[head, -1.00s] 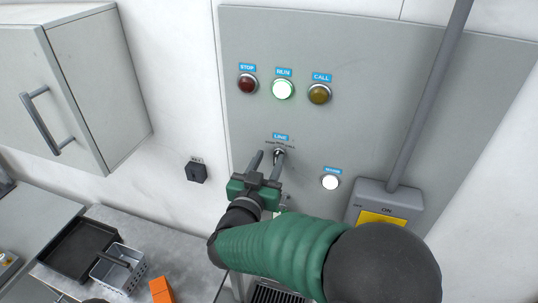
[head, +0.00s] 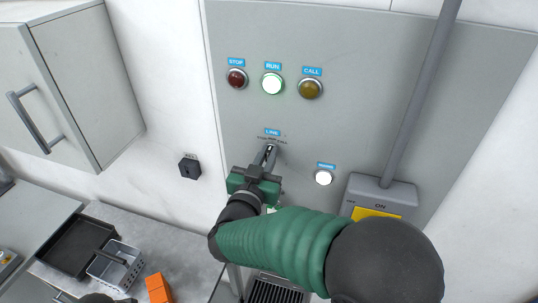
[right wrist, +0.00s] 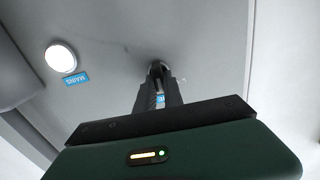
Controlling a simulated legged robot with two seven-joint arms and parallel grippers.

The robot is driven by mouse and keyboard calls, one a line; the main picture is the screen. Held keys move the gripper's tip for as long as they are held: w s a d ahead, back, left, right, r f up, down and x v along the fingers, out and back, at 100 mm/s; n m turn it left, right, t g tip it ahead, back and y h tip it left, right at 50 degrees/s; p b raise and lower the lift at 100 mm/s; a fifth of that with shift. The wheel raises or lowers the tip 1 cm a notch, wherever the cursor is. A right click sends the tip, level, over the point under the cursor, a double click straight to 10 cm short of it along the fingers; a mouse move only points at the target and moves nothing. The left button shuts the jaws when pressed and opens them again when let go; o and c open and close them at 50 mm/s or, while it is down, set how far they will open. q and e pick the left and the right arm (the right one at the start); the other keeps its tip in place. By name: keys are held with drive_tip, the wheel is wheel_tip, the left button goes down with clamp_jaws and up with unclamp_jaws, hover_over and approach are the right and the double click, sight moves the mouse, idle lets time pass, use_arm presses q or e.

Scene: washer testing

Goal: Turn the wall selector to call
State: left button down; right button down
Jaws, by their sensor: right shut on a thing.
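The wall selector (head: 271,147) sits under the blue LINE label (head: 272,132) on the grey wall panel. My right gripper (head: 265,158) is shut on its knob, and the fingers hide most of it. In the right wrist view the fingers (right wrist: 158,88) come together at the selector (right wrist: 157,67). Above it are the red STOP lamp (head: 236,79), the lit RUN lamp (head: 272,84) and the unlit amber CALL lamp (head: 310,89). The knob's exact pointing direction is hidden.
A grey box with a yellow ON plate (head: 378,211) and conduit stands farther right. A black switch (head: 190,167) is on the wall at left. A dark tray (head: 72,245), wire basket (head: 116,264) and orange blocks (head: 158,288) lie on the counter.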

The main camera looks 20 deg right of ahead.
drive_tip(key=shift+s+d+f+m+b, duration=0.1)
drive_tip(key=shift+f+m+b, duration=0.05)
drive_tip(key=shift+m+b, duration=1.5)
drive_tip(key=shift+s+f+m+b, duration=0.1)
drive_tip(key=shift+f+m+b, duration=0.05)
drive_tip(key=shift+m+b, duration=1.45)
drive_tip(key=shift+d+f+m+b, duration=0.15)
drive_tip(key=shift+m+b, duration=1)
drive_tip(key=shift+b, duration=0.95)
drive_tip(key=shift+a, duration=0.1)
drive_tip(key=c, duration=1.7)
unclamp_jaws()
drive_tip(key=shift+s, duration=0.1)
drive_tip(key=shift+o, duration=1.1)
drive_tip(key=shift+s+r, duration=0.15)
drive_tip(key=shift+s+a+r, duration=0.1)
drive_tip(key=shift+s+r, duration=0.05)
drive_tip(key=shift+r, duration=0.05)
